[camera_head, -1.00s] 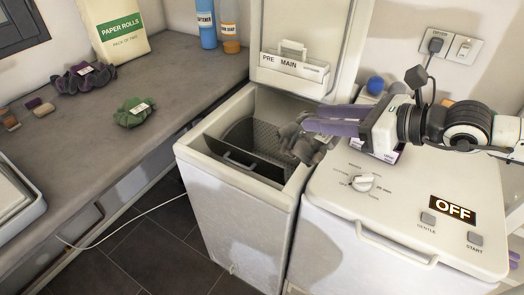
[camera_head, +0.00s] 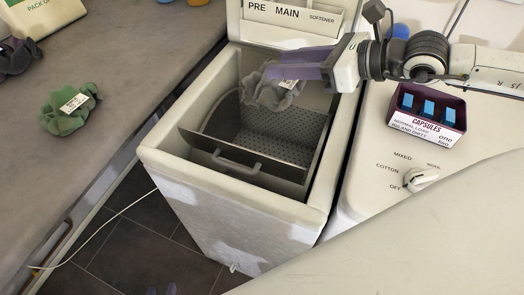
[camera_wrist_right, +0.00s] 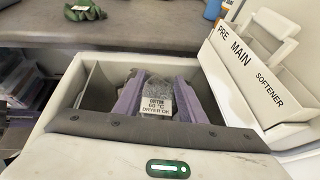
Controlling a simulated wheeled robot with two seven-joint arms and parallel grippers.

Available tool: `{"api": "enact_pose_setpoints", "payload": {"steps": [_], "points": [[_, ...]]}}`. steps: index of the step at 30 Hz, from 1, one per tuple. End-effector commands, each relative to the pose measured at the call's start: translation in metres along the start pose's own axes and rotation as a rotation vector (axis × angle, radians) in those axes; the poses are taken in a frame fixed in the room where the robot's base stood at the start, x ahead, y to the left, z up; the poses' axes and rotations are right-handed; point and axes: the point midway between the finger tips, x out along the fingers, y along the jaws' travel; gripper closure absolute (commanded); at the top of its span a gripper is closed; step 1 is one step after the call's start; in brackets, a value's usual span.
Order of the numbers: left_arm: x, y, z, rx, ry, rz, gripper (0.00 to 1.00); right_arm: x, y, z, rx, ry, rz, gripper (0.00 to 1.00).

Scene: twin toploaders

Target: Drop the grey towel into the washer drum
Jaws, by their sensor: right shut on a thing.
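The grey towel (camera_head: 270,95) hangs bunched from the purple fingers of my right gripper (camera_head: 283,73), which is shut on it. In the wrist view the towel (camera_wrist_right: 150,82) sits between the fingers (camera_wrist_right: 155,100), with a white care label reading 60 °C and DRYER OK. The towel is over the open top of the washer (camera_head: 225,222), above the back of the perforated drum (camera_head: 282,124). I cannot tell how far it is below the rim.
The washer's raised lid carries a PRE/MAIN/SOFTENER drawer (camera_head: 290,15) behind the opening. A capsules box (camera_head: 428,112) and a dial (camera_head: 420,178) are on the machine to the right. A green cloth (camera_head: 70,106) lies on the left counter (camera_head: 120,60). A large pale surface covers the lower right.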

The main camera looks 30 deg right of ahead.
Motion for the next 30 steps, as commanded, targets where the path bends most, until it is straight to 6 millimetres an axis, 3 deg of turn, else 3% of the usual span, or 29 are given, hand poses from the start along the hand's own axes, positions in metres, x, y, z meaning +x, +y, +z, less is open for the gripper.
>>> {"api": "enact_pose_setpoints", "payload": {"steps": [18,30], "points": [[0.017,-0.001,0.001,0.002,0.026,0.001,0.69,0.023,0.000,-0.054,0.000,-0.002,0.000,1.00],[0.018,0.000,0.002,-0.001,0.025,0.003,0.69,0.025,0.000,-0.059,-0.001,-0.003,0.000,1.00]]}}
